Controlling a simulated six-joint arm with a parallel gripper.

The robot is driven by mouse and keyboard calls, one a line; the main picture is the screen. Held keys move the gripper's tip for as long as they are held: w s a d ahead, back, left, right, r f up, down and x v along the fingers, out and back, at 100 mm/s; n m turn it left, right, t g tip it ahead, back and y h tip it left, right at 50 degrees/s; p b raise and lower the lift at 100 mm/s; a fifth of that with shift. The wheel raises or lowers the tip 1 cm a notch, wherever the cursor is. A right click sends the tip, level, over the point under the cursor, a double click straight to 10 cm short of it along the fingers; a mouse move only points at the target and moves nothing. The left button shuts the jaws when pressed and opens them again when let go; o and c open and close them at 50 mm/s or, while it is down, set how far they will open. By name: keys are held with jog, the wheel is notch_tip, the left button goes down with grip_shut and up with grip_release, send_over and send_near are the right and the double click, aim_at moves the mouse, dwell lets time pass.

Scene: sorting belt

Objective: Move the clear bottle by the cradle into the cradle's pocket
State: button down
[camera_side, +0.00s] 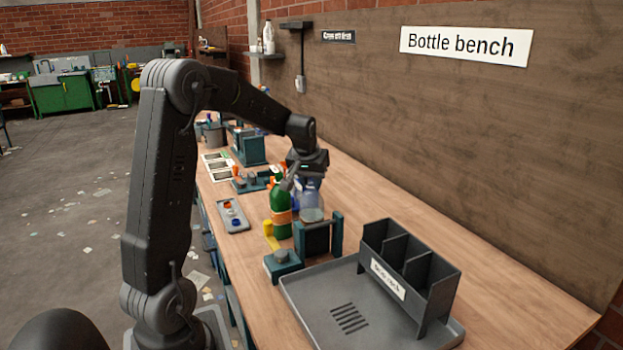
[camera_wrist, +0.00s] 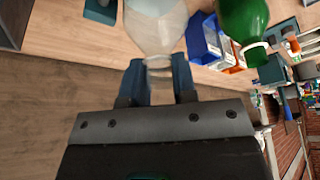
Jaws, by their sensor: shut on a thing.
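The clear bottle (camera_side: 311,193) is under my gripper in the side view, just behind the dark teal cradle (camera_side: 318,240). In the wrist view the clear bottle (camera_wrist: 158,28) has its neck between my fingertips. My gripper (camera_side: 302,172) is shut on that neck; its blue-grey fingers also show in the wrist view (camera_wrist: 160,82). The cradle hides the bottle's base, and I cannot tell whether the base touches anything.
A green bottle (camera_side: 280,212) with an orange band stands close to the left of the clear bottle. A grey tray (camera_side: 310,300) with a dark three-slot rack (camera_side: 438,285) is at the front. A small tray with caps (camera_side: 233,217) lies left. Bare wood (camera_side: 500,270) is at right.

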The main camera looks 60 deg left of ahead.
jog(key=c, duration=0.8)
grip_release()
jog(key=v, duration=1.4)
jog(key=s+d+m+t+h, duration=0.1)
jog(key=s+d+m, duration=0.3)
jog(key=d, duration=1)
jog(key=s+d+f+m, duration=0.1)
jog(key=s+d+f, duration=0.1)
jog(key=s+d, duration=0.1)
jog(key=s+d+f+m+t+h, duration=0.1)
jog(key=s+d+f+m, duration=0.1)
jog(key=s+d, duration=0.2)
jog(key=s+d+f+m+h, duration=0.1)
jog(key=s+d+f+m, duration=0.1)
jog(key=s+d, duration=0.2)
jog(key=shift+d+f, duration=0.2)
jog(key=shift+d, duration=0.3)
jog(key=shift+d+f, duration=0.2)
jog(key=shift+d, duration=0.35)
